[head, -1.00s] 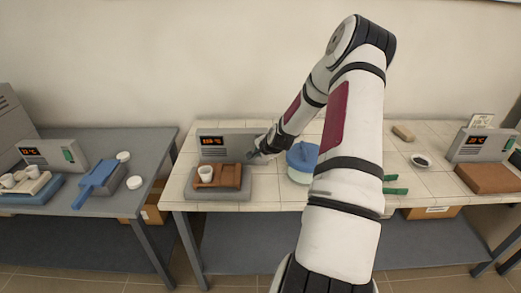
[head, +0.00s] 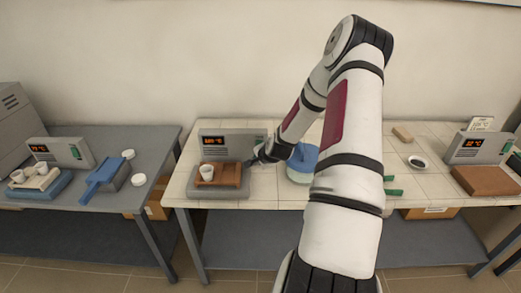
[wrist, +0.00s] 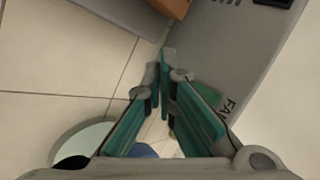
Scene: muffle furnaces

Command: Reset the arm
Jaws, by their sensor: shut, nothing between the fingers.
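My arm reaches up in front of the tiled table (head: 270,185) in the head view and bends down to the left. My gripper (head: 250,161) is just right of a brown tray (head: 228,176) that bears a white cup (head: 207,172). In the wrist view my gripper (wrist: 165,62) shows its green fingers meeting at the tips, shut and empty. The fingers are close to a grey furnace unit, which shows in the wrist view (wrist: 215,50) with part of its lettering.
The furnace unit (head: 225,135) with a lit display stands behind the tray. A blue-lidded round container (head: 302,160) is right of my gripper, partly behind my arm. A second unit (head: 478,147) and a brown block (head: 487,180) stand at the right. A grey table (head: 150,178) is at the left.

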